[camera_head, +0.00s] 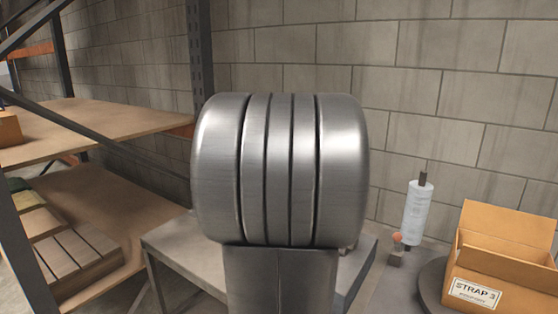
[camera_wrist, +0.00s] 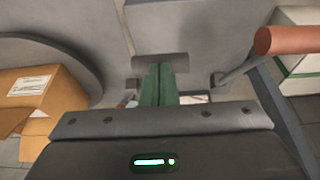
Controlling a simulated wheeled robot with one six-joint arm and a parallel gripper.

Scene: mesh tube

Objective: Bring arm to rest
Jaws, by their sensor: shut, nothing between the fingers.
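My gripper (camera_wrist: 157,72) shows in the wrist view as two green fingers pressed together, with nothing between them. It is over a grey surface, and the frames do not show whether it touches anything. In the head view my own metal arm link fills the middle and hides the gripper and much of what stands behind it.
An open cardboard box (camera_head: 497,262) labelled STRAP 3 stands at right, by a dark round platform (camera_head: 431,283). An upright pale roll (camera_head: 417,212) stands near the block wall. A grey table (camera_head: 190,252) is behind my arm. Wooden shelving (camera_head: 95,122) is at left.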

